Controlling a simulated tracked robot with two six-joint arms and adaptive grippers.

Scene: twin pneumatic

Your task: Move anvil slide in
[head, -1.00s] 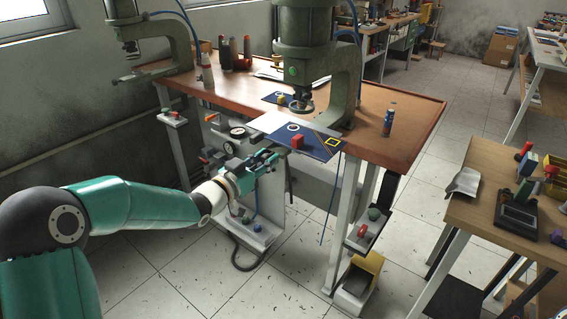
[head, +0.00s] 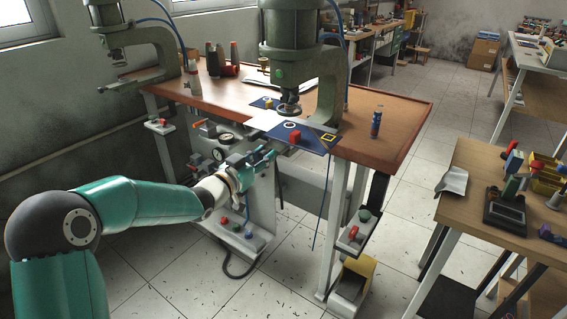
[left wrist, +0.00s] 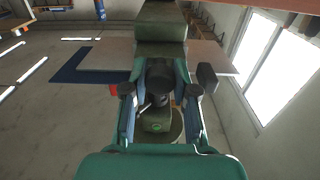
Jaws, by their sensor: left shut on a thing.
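The anvil slide appears to be the pale flat plate (head: 264,121) under the green press (head: 291,68), reaching the bench's front edge. The plate also shows beyond the fingers in the left wrist view (left wrist: 112,52). My left gripper (head: 270,153) is at the front of the bench, just below the plate, shut on what seems to be the slide's front part. The fingers mostly hide the held part. In the left wrist view, the fingers (left wrist: 160,92) stand apart around something dark. My right gripper is not in view.
A blue panel with a red block (head: 295,135) lies right of the plate, close to my left gripper. A second press (head: 124,45) is at the left. Button boxes (head: 354,238) hang below the bench.

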